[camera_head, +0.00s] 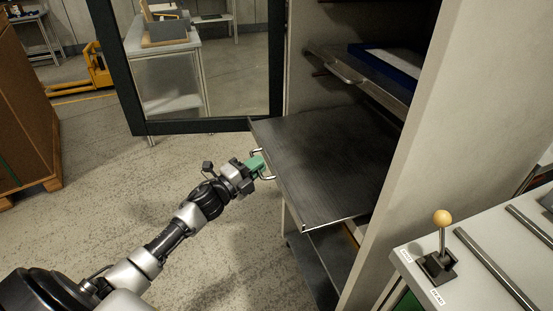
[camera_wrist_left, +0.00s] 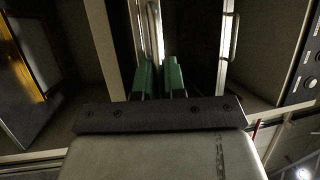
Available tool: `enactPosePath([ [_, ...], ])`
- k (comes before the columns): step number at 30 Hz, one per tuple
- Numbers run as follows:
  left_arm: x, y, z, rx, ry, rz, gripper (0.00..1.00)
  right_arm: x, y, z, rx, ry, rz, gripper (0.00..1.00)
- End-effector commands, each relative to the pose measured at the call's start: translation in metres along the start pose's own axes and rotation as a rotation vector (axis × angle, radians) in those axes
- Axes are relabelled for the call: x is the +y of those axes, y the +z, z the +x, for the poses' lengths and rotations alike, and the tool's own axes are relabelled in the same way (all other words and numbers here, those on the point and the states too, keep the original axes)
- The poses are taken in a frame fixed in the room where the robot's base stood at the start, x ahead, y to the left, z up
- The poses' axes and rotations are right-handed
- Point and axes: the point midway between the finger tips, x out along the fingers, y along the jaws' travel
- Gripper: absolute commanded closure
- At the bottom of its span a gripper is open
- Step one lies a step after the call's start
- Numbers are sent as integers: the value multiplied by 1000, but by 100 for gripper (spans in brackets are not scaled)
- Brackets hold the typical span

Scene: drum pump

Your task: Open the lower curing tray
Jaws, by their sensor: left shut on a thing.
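The lower curing tray (camera_head: 330,160) is a flat, dark metal sheet that sticks well out of the cabinet, with nothing on it. Its wire handle (camera_head: 268,177) is on the front edge. My left gripper (camera_head: 259,164) has green fingers shut on this handle. In the left wrist view, the green fingers (camera_wrist_left: 159,76) stand on both sides of a bright bar, the handle (camera_wrist_left: 155,30). The upper tray (camera_head: 375,85) is inside the cabinet above, with its own handle (camera_head: 343,69) and a blue-edged item on it. My right gripper is not in view.
The open glazed cabinet door (camera_head: 200,126) stands to the left of the trays. The cabinet side wall (camera_head: 410,150) is on the right. A bench with a yellow-knobbed lever (camera_head: 442,218) is at lower right. A brown crate (camera_head: 22,110) stands far left. The floor (camera_head: 110,170) between is clear.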

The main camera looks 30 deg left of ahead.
Motion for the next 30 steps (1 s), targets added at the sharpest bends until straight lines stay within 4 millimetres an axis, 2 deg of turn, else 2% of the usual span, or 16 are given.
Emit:
enactPosePath([
  [1,-2,6,-17,-3,7,0,100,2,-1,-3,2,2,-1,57],
  [6,-11,26,-64,-4,7,0,100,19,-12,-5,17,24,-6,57],
  [12,-20,42,-104,-3,4,-1,100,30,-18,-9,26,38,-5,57],
  [19,-25,52,-127,-2,1,-2,100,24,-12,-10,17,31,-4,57],
  [25,-26,54,-132,-2,1,-2,100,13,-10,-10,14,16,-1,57],
  [30,-26,54,-132,-2,0,-2,100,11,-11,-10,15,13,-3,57],
])
